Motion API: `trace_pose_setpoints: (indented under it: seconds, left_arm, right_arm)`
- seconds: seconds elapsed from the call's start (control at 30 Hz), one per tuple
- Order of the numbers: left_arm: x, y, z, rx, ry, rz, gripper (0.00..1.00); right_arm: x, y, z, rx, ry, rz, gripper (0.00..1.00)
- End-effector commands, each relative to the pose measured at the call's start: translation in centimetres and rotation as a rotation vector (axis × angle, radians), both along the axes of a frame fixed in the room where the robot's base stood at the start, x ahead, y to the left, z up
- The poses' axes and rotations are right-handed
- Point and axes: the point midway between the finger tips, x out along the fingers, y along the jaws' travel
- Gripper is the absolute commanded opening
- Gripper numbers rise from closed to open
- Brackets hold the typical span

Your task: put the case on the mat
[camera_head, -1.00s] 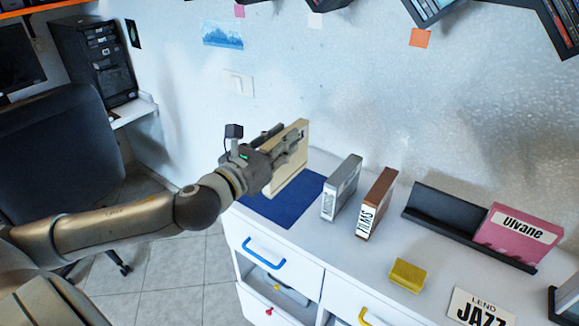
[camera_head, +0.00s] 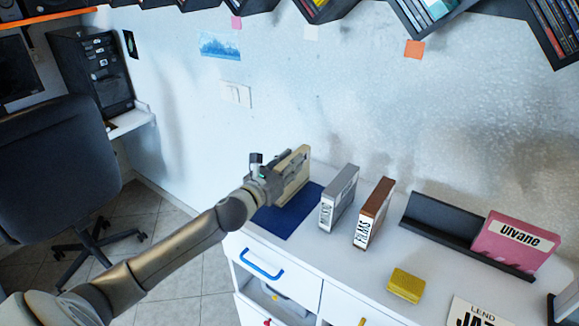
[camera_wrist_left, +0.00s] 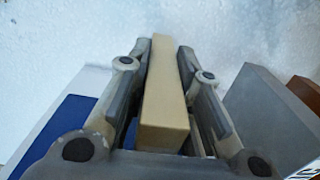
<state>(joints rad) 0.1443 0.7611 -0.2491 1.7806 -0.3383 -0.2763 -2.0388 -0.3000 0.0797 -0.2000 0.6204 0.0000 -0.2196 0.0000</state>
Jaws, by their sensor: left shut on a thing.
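A cream-coloured case (camera_head: 293,172) stands upright in my left gripper (camera_head: 279,174), over the blue mat (camera_head: 291,221) on the white cabinet top. In the left wrist view the case (camera_wrist_left: 165,95) sits between the two fingers of my left gripper (camera_wrist_left: 155,90), which is shut on it. Part of the mat (camera_wrist_left: 65,125) shows to the left of the fingers. I cannot tell whether the case's lower edge touches the mat, as the gripper and case hide it. My right gripper is not in view.
A grey case (camera_head: 339,198) and a brown case (camera_head: 374,212) stand just right of the mat. Further right are a black rack (camera_head: 440,222) with a pink "Ulvane" case (camera_head: 515,243), a yellow block (camera_head: 405,285) and a "LEND JAZZ" card (camera_head: 480,314). The wall is close behind.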

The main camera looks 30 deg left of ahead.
Motion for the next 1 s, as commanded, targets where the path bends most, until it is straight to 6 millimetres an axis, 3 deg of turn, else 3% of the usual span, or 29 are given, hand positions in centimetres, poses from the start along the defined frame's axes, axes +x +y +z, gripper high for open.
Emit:
trace_pose_setpoints:
  seconds: [0.47,0.5,0.63,1.0]
  left_arm:
    - [0.00,0.04,-1.15,0.002,-0.003,0.000,0.00]
    - [-0.01,0.04,-1.09,0.002,-0.002,0.000,0.25]
    - [-0.01,0.04,-1.07,0.002,-0.002,0.000,0.42]
    - [-0.01,0.05,-0.73,0.002,-0.002,0.000,0.43]
  right_arm:
    - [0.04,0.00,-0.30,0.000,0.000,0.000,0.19]
    - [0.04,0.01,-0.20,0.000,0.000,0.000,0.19]
    - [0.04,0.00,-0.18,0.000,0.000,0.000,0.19]
    - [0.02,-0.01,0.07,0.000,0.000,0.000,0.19]
